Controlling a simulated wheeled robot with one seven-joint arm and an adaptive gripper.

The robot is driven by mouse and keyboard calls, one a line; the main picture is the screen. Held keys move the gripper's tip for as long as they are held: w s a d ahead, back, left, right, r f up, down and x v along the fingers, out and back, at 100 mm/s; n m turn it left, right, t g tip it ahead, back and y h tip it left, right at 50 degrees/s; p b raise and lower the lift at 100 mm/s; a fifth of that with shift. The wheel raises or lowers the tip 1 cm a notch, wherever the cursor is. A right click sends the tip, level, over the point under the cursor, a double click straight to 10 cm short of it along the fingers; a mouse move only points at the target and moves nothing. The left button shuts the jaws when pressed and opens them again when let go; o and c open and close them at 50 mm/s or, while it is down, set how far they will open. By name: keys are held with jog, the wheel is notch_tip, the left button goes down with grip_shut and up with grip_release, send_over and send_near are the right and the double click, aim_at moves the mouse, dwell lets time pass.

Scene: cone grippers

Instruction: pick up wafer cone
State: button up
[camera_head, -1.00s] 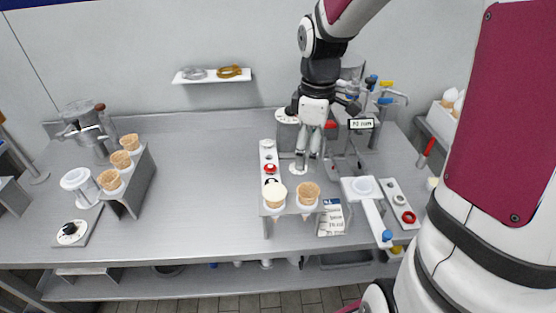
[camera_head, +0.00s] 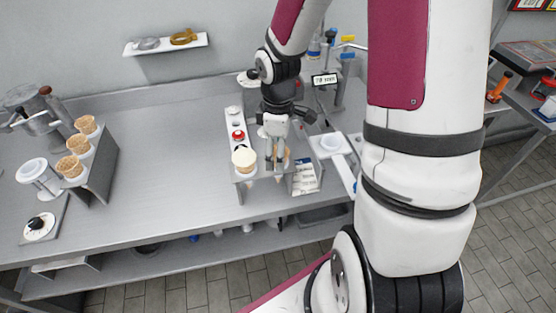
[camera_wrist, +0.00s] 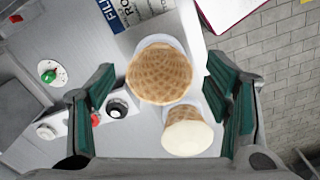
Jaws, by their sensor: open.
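A tan wafer cone (camera_wrist: 160,73) stands upright in a holder stand, its empty-looking top facing the wrist camera. In the head view the wafer cone is mostly hidden behind my gripper (camera_head: 276,160). A second cone with a cream-white top (camera_wrist: 188,135) stands beside it; it also shows in the head view (camera_head: 244,158). My gripper (camera_wrist: 160,80) is open, with one green-padded finger on each side of the wafer cone in the wrist view. I cannot tell whether the fingertips are down around the cone or still above it.
Three more wafer cones (camera_head: 79,145) stand in a rack on the left of the counter (camera_head: 165,165). A white dispenser-like arm (camera_head: 330,146) and a printed packet (camera_head: 305,178) are right of the stand. The counter's middle is clear.

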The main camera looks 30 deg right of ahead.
jog(key=shift+f, duration=0.55)
jog(key=c, duration=0.8)
jog(key=shift+c, duration=0.2)
